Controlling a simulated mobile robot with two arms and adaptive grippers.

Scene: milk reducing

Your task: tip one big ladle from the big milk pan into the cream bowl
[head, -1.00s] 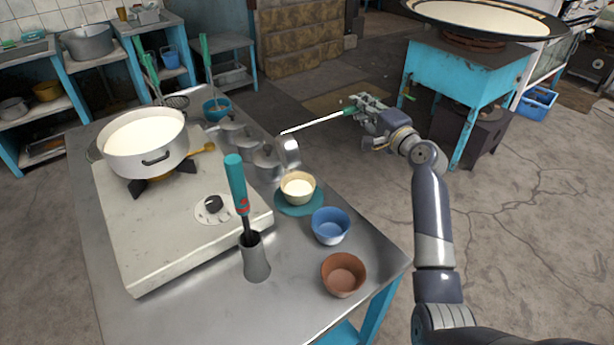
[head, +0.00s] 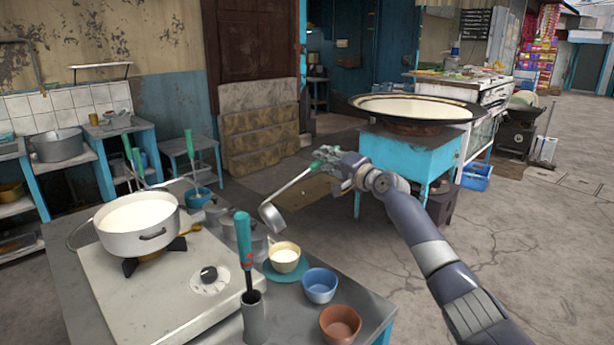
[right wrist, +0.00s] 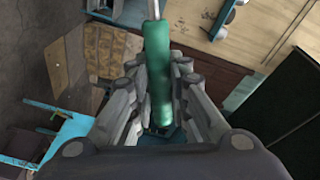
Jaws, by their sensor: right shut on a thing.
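My right gripper (head: 335,168) is shut on the green handle of a big steel ladle (head: 272,217); the green handle (right wrist: 157,75) lies between the fingers in the right wrist view. The ladle's cup hangs above and just behind the cream bowl (head: 285,268), apart from it; I cannot see what is inside the cup. The cream bowl stands upright on a teal saucer (head: 270,274) and has white milk in it. The big milk pan (head: 460,108), wide and dark-rimmed, holds milk on a blue stand at the back right. My left gripper is out of view.
A pot of milk (head: 138,245) sits on the stove at left. A blue bowl (head: 320,292) and a brown bowl (head: 340,328) stand near the table's right edge. A teal-handled tool (head: 244,240) stands upright in a metal holder (head: 253,322), close before the cream bowl.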

